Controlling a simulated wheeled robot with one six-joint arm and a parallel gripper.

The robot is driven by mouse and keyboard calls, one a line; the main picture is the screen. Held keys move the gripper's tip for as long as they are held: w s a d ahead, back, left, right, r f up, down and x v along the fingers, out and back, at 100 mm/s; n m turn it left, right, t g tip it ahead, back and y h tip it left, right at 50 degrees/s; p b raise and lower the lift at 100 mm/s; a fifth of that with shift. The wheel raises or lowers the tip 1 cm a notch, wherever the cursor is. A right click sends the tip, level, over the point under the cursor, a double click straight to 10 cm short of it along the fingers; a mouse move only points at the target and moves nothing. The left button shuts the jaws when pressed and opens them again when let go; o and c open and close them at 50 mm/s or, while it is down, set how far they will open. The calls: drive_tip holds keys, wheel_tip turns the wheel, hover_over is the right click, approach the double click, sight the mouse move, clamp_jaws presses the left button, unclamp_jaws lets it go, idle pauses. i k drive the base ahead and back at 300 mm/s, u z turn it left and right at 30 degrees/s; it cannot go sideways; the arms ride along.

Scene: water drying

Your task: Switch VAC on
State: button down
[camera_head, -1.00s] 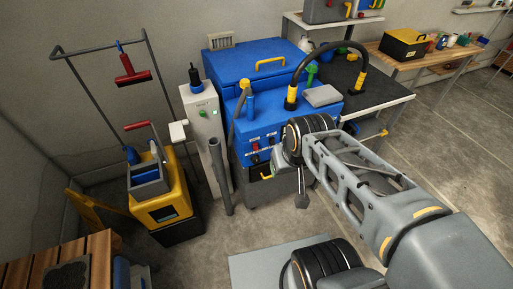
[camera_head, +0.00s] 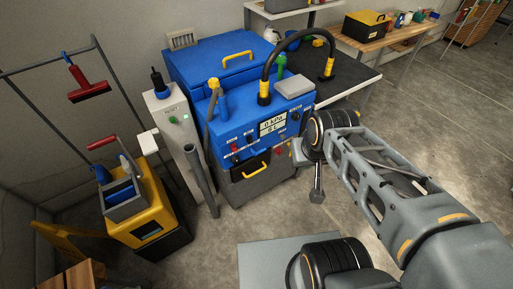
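The blue machine (camera_head: 215,65) stands near the wall, with a slanted front control panel (camera_head: 242,141). The panel carries a display (camera_head: 272,127) that appears to read 0 kPa and 0 C. A red switch (camera_head: 235,148) sits left of it, with dark knobs and small labels around. The labels are too small to read, so I cannot tell which control is VAC. My gripper (camera_head: 317,193) appears to point down at the arm's end, right of the machine's front and apart from the panel. Its fingers are too small to judge. My wrist borders the panel's right end.
A grey cabinet (camera_head: 172,112) with a green button stands left of the machine, a grey pipe (camera_head: 200,180) before it. A yellow mop cart (camera_head: 150,205) is farther left. A black-topped table (camera_head: 345,75) stands behind right. Floor (camera_head: 450,110) at right is clear.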

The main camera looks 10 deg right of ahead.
sight(233, 146)
drive_tip(key=k, duration=0.6)
drive_tip(key=u, duration=1.2)
drive_tip(key=i, duration=0.5)
drive_tip(key=z, duration=0.05)
